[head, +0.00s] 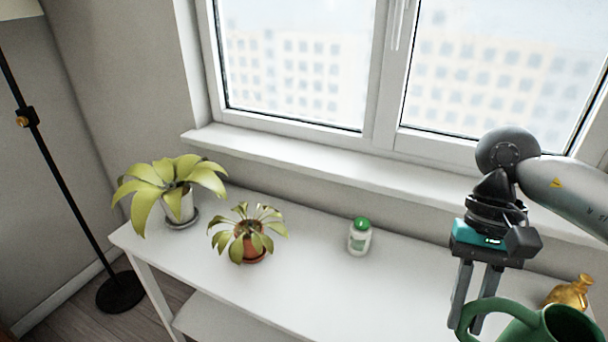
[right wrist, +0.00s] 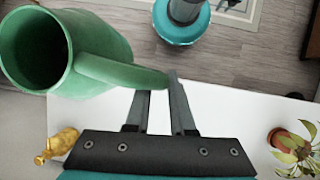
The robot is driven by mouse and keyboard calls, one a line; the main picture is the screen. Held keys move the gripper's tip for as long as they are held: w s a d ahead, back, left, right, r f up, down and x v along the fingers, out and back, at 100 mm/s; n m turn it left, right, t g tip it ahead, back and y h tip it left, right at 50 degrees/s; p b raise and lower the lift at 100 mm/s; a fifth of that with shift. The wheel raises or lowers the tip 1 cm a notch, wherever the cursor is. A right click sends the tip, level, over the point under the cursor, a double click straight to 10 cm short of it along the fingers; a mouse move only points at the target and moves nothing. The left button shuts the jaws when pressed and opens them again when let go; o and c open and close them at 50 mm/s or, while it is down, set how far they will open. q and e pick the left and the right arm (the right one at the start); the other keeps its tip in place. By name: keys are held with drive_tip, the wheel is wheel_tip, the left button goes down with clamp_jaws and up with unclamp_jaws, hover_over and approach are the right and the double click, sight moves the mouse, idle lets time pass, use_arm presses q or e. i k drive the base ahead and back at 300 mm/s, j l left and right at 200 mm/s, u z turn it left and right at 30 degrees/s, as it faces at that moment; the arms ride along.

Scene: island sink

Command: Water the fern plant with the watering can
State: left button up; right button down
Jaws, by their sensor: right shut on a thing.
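My right gripper (head: 470,318) points down at the right and is shut on the handle of the green watering can (head: 565,326). The can's lower part is cut off by the picture edge. In the right wrist view the can (right wrist: 112,55) shows its round open top, with the handle at the fingertips. Two leafy plants stand on the white table's left part, well away from the can: a larger one (head: 165,180) in a whitish pot and a smaller one (head: 249,225) in a terracotta pot. I cannot tell which is the fern. My left gripper is not in view.
A white bottle with a green cap (head: 359,236) stands mid-table (head: 310,275), between the plants and my right gripper. A golden bottle (head: 570,293) is at the far right. A window and sill (head: 300,150) run behind; a floor lamp (head: 60,185) stands left.

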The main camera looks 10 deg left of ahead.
sight(176, 198)
drive_tip(key=u, duration=1.4)
drive_tip(key=i+j+u, duration=0.15)
drive_tip(key=i+u, duration=0.25)
drive_tip(key=i+j, duration=0.1)
drive_tip(key=i, duration=0.8)
